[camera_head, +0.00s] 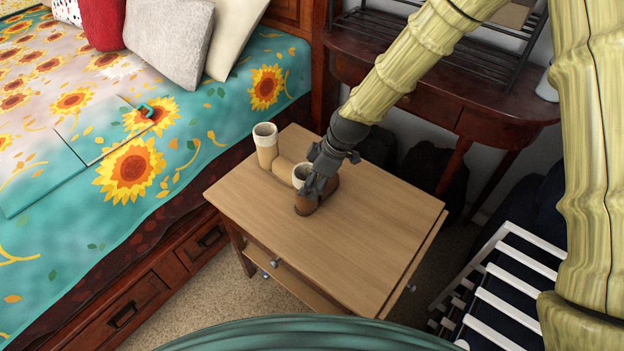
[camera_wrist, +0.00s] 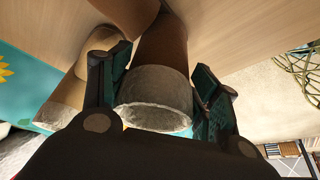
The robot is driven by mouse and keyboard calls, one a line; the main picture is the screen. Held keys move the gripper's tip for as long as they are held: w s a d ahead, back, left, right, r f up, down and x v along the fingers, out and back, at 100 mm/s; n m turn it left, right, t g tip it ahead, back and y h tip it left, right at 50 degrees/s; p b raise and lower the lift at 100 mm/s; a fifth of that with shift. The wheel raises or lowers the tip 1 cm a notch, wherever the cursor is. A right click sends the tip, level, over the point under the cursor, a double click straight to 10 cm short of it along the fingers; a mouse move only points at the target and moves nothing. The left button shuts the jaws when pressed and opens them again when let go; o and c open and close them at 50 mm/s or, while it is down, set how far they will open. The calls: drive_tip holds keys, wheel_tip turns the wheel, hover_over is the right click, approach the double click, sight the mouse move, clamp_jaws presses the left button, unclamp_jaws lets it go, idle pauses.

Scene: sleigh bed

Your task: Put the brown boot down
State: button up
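The brown boot (camera_head: 306,206) is upright on or just above the wooden nightstand top (camera_head: 370,225); I cannot tell if its sole touches. Its toe points toward the front, and its pale fleecy cuff is uppermost. In the wrist view the brown boot (camera_wrist: 158,82) sits between the two dark fingers of my gripper (camera_wrist: 160,95), with both fingers against its sides. My gripper (camera_head: 318,180) also shows in the head view, reaching down from the upper right and hiding part of the boot.
A tan boot (camera_head: 266,150) stands close left of the brown one; it also shows in the wrist view (camera_wrist: 65,98). The nightstand's right and front are bare. A sunflower bed (camera_head: 180,130) is left, a dark console table (camera_head: 440,110) behind, a white slatted rack (camera_head: 510,280) right.

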drive_tip(key=o, duration=0.4)
drive_tip(key=shift+v, duration=0.8)
drive_tip(key=b+v, duration=0.1)
drive_tip(key=v, duration=0.9)
drive_tip(key=shift+d+r, duration=0.2)
drive_tip(key=shift+r, duration=0.15)
